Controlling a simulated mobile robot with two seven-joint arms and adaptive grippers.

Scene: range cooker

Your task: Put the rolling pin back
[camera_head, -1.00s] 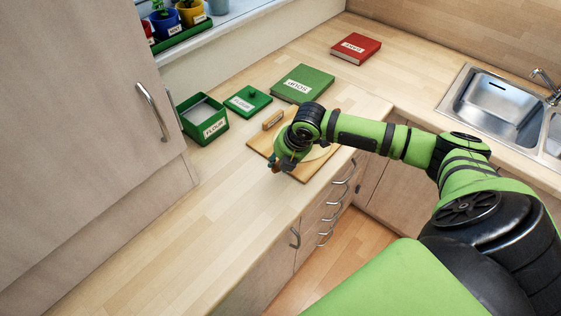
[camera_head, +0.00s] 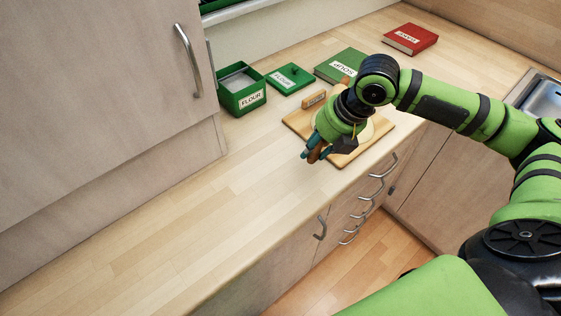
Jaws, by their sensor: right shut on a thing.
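My right gripper (camera_head: 318,151) is low over the front left part of a wooden board (camera_head: 294,124) on the counter. It is shut on a brown wooden piece (camera_head: 315,155), which looks like part of the rolling pin. The gripper and forearm hide most of it, so its full length and tilt cannot be told. Pale flat dough (camera_head: 381,128) lies on the board, partly behind my wrist. My left gripper is not in view.
The counter (camera_head: 190,215) at the front left is clear.

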